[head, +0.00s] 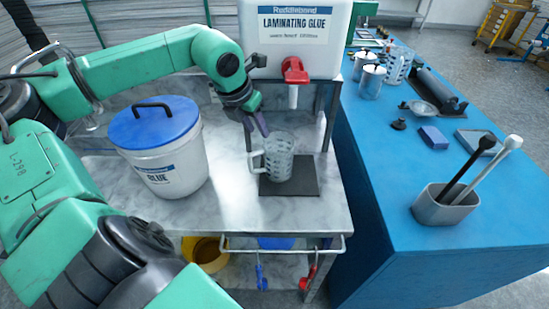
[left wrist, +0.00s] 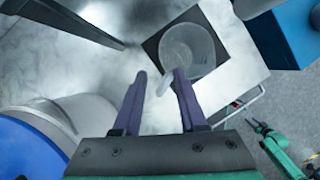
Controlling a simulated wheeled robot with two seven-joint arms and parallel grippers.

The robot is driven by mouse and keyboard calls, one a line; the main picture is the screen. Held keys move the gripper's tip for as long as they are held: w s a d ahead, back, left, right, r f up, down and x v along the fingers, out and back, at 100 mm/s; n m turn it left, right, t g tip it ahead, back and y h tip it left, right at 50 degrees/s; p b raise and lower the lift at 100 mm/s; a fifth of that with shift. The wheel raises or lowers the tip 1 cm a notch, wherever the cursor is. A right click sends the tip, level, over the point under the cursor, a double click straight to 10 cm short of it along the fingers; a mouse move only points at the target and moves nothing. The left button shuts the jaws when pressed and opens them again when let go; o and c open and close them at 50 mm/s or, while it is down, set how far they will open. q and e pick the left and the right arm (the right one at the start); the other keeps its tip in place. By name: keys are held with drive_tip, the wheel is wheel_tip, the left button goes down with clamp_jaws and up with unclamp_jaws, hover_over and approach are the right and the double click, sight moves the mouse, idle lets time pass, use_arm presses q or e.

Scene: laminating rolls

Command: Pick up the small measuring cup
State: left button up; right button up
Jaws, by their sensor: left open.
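A clear measuring cup (head: 279,160) with a pale handle stands upright on a dark square mat (head: 305,187) on the marble-topped bench. My left gripper (head: 255,125) is open and empty, just above and behind the cup's handle side. In the left wrist view, its two fingers (left wrist: 160,82) point at the cup (left wrist: 190,50), with the handle between and just beyond the tips. Another clear cup (head: 397,66) stands among things on the blue table. Green and black parts at the right of the left wrist view look like my right arm (left wrist: 272,146); its jaws are too small to judge.
A white glue bucket (head: 170,170) with a blue lid stands left of the cup. The laminating glue tank (head: 295,45) with a red tap (head: 294,70) rises behind. The blue table (head: 385,160) at right holds metal canisters (head: 371,82) and a grey holder (head: 445,207) with two handles.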

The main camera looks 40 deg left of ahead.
sight(271, 161)
use_arm(q)
drive_tip(key=shift+w+p+x, duration=0.15)
drive_tip(key=shift+p+x, duration=0.2)
drive_tip(key=shift+x, duration=1.3)
drive_tip(key=shift+w+p+x, duration=0.15)
drive_tip(key=shift+p+x, duration=0.2)
drive_tip(key=shift+x, duration=1.25)
drive_tip(key=shift+d+r, duration=0.1)
drive_tip(key=shift+c, duration=0.3)
clamp_jaws()
